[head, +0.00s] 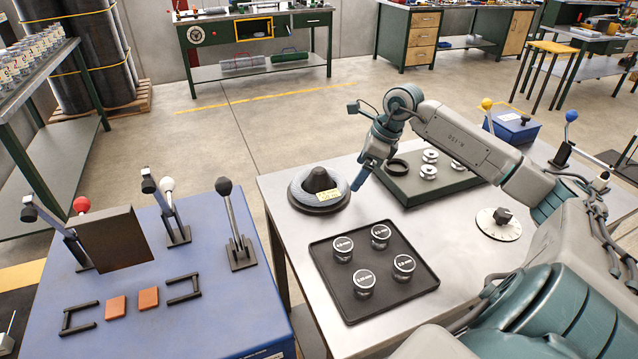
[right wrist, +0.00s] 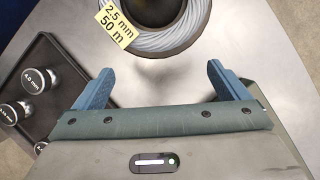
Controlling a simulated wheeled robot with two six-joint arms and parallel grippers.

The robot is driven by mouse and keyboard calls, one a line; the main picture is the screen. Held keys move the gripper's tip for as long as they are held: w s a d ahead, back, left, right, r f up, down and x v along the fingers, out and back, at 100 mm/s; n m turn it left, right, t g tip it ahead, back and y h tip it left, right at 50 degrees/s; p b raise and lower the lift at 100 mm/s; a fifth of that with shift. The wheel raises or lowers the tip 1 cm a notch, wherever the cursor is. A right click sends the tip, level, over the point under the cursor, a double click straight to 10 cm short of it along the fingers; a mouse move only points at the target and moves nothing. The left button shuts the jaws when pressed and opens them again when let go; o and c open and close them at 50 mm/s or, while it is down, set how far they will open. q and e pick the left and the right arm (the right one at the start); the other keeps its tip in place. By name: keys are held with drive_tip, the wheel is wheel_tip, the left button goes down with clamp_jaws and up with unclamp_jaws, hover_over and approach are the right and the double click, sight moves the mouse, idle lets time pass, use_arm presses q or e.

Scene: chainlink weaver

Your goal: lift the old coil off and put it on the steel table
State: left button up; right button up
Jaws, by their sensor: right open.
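The coil (head: 303,190) is a ring of grey wire lying around a dark cone-shaped holder (head: 319,179) on the steel table (head: 281,215). A pale yellow tag on it reads 2.5 mm, 50 m. In the right wrist view the coil (right wrist: 176,42) shows at the top, beyond the fingertips. My right gripper (head: 361,178) is just right of the coil in the head view, pointing down. Its two blue fingers (right wrist: 160,76) are wide apart with nothing between them. My left gripper is not in view.
A black tray (head: 335,290) with several marked silver knobs stands in front of the coil. A dark board (head: 432,193) with silver spools and a black ring lies behind right. A blue bench (head: 200,318) with levers is at left. A round dial (head: 497,222) is at right.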

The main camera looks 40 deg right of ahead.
sight(347, 189)
drive_tip(key=shift+w+a+f, duration=0.1)
drive_tip(key=shift+f, duration=0.1)
drive_tip(key=shift+w+a+f+p, duration=0.15)
drive_tip(key=shift+a+f+p, duration=0.15)
drive_tip(key=shift+f+p, duration=0.35)
drive_tip(key=p+x, duration=0.1)
drive_tip(key=x, duration=0.2)
drive_tip(key=shift+w+f, duration=0.15)
drive_tip(key=shift+f, duration=0.25)
drive_tip(key=shift+c, duration=0.7)
drive_tip(key=c, duration=1.8)
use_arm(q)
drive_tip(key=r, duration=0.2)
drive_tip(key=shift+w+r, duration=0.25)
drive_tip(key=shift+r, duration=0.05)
use_arm(e)
drive_tip(key=shift+r, duration=0.1)
clamp_jaws()
